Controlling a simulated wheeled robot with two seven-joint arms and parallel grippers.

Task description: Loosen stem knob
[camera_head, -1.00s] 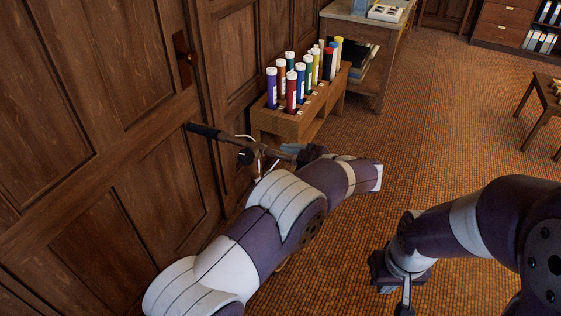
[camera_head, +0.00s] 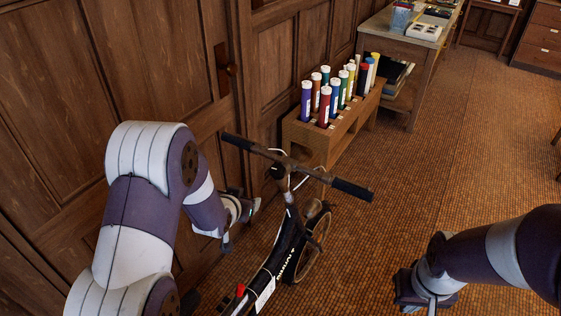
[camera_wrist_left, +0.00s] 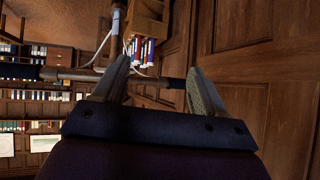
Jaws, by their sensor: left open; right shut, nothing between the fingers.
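A bicycle (camera_head: 288,240) with a black frame stands beside the wooden door. Its brown handlebar (camera_head: 310,172) has dark grips and also crosses the left wrist view (camera_wrist_left: 148,77). A small dark round part (camera_head: 274,172) sits by the stem; I cannot tell whether it is the stem knob. My left gripper (camera_head: 240,212) is left of the stem and below the handlebar. In the left wrist view its open fingers (camera_wrist_left: 157,66) have the handlebar showing beyond and between them; contact is unclear. My right gripper (camera_head: 425,288) is shut and empty, low at right, apart from the bicycle.
A wooden rack (camera_head: 318,140) of several coloured tubes stands beyond the handlebar by the panelled wall. A wooden table (camera_head: 400,48) is behind it. The door (camera_head: 60,170) with its handle closes off the left. Open tiled floor (camera_head: 450,150) lies to the right.

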